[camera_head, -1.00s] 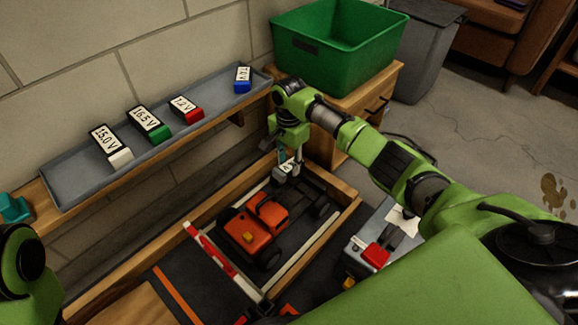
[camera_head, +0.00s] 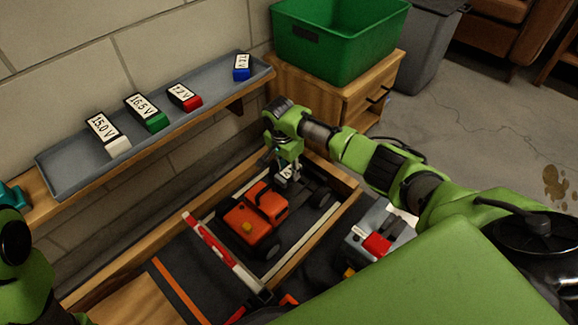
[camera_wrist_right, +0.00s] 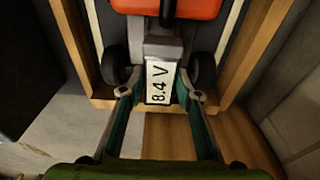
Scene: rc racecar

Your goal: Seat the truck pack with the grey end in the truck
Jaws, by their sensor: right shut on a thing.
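The orange truck (camera_head: 256,215) sits inside a wooden-edged bay, its cab toward the viewer and its rear wheels farther back. My right gripper (camera_head: 287,178) is over the truck's rear part. It is shut on the truck pack (camera_wrist_right: 161,83), which has a white label reading 8.4 V. In the right wrist view, the fingers (camera_wrist_right: 160,97) are on both sides of the pack, between the rear wheels. The pack's grey end (camera_wrist_right: 163,49) points toward the orange body. Whether the pack touches the truck bed cannot be told. My left gripper is out of view.
A grey tray (camera_head: 75,178) on the wall shelf holds packs with white (camera_head: 117,147), green (camera_head: 156,122), red (camera_head: 193,103) and blue ends (camera_head: 241,73). A red-white barrier (camera_head: 212,240) borders the bay. A grey device with a red part (camera_head: 377,244) stands to the right.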

